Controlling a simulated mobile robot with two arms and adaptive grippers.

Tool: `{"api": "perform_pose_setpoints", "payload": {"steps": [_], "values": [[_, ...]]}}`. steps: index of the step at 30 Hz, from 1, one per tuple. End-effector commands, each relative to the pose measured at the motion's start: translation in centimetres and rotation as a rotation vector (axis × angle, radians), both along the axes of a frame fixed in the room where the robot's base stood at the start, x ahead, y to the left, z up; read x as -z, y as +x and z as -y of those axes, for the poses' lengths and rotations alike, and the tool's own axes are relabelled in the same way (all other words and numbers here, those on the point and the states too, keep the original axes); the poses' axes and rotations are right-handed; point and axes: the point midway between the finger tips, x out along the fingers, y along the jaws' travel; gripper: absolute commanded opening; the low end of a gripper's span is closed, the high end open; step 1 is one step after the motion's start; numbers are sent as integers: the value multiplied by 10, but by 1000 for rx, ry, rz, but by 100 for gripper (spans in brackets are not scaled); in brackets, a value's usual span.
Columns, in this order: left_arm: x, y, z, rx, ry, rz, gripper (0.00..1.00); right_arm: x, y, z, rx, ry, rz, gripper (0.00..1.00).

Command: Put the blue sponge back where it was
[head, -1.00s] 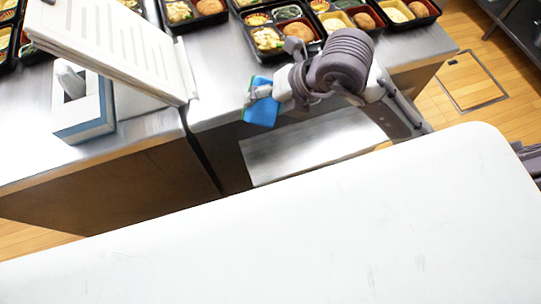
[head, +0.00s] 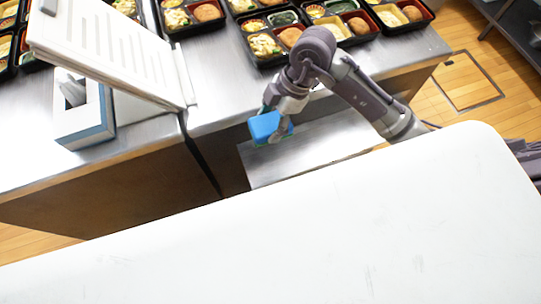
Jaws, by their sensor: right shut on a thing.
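The blue sponge (head: 264,126) has a thin green edge along its underside. In the head view it shows above the left part of a lower metal shelf (head: 315,150), in front of the counter's edge. My right gripper (head: 278,126) is shut on the sponge, and its arm comes in from the right. Its fingers are partly hidden by the sponge. I cannot tell whether the sponge touches the shelf. My left gripper is not in view.
Several bento trays (head: 262,60) line the back of the steel counter (head: 215,90). A tissue box (head: 84,127) and a slanted white board (head: 105,45) stand at the left. A large white surface (head: 300,230), bare, fills the front.

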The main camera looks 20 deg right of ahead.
Motion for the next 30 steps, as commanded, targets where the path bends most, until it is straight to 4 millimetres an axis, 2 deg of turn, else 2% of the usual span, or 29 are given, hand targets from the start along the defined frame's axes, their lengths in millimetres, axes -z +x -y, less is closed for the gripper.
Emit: {"api": "perform_pose_setpoints", "payload": {"steps": [1,9,15,23,30], "values": [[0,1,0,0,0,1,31,16,-1,0,1,1,-8,36],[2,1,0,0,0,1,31,89,-2,0,0,-1,-5,36],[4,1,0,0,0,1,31,135,-1,0,0,-1,-3,36],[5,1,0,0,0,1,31,160,0,-1,-2,0,0,36],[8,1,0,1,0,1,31,193,0,0,-1,0,-1,36]]}}
